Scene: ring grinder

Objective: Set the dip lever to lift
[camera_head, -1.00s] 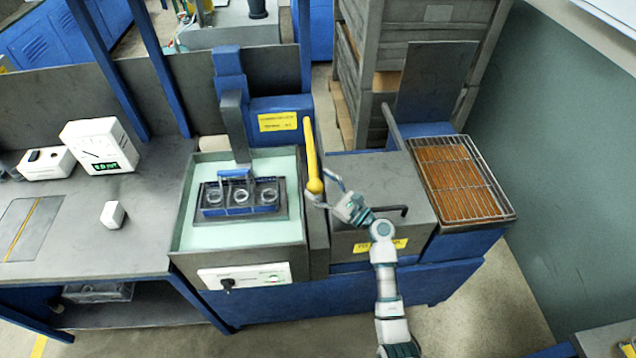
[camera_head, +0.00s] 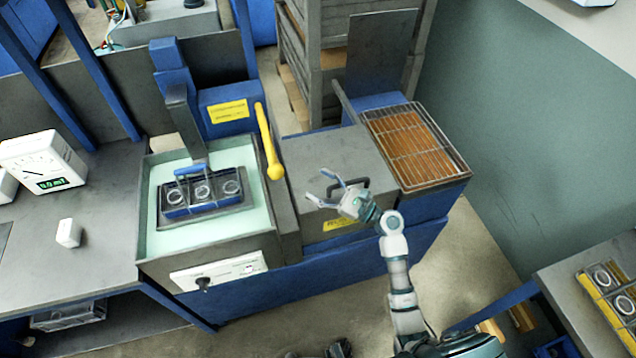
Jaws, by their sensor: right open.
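The yellow dip lever (camera_head: 267,142) stands at the right side of the coolant tank (camera_head: 148,240), its round knob at the lower end toward me. A blue-handled carrier (camera_head: 205,196) with three rings sits in the tank under a grey vertical arm (camera_head: 185,120). My right gripper (camera_head: 325,190) is open and empty, right of and below the lever's knob and apart from it. My left gripper is not in view.
A wire rack over a brown tray (camera_head: 418,145) is at the right. A control panel with a black knob (camera_head: 218,270) is on the tank's front. A meter (camera_head: 42,162) and a small white block (camera_head: 68,233) are on the left bench. Another ring carrier (camera_head: 605,285) lies at far right.

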